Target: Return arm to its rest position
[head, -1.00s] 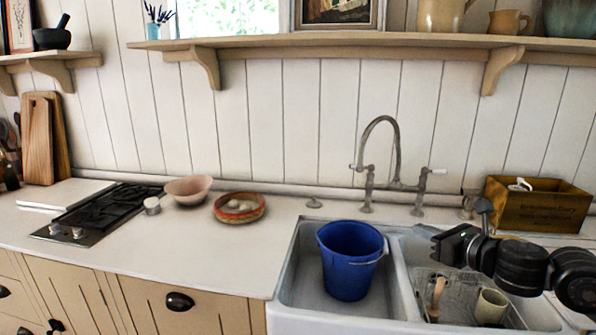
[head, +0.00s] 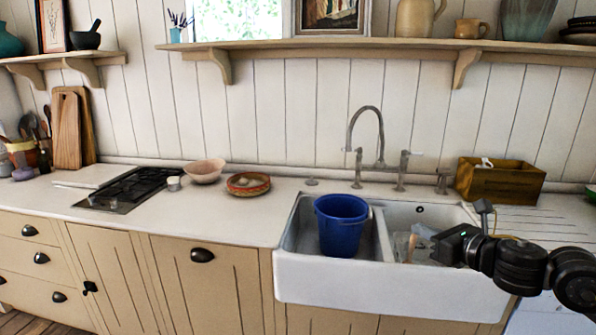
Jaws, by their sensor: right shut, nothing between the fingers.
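My right arm comes in from the right edge, and its black gripper (head: 447,244) is held over the right basin of the white sink (head: 390,283). The gripper is shut and empty, pointing left. It hides part of the right basin. A blue bucket (head: 341,226) stands upright in the left basin, apart from my gripper. My left gripper does not show in the head view.
A bridge faucet (head: 379,140) rises behind the sink. A wooden box (head: 499,181) stands behind my right arm. A woven basket (head: 248,184), a pink bowl (head: 204,171) and a gas hob (head: 137,187) are on the left counter. A shelf (head: 380,44) runs above.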

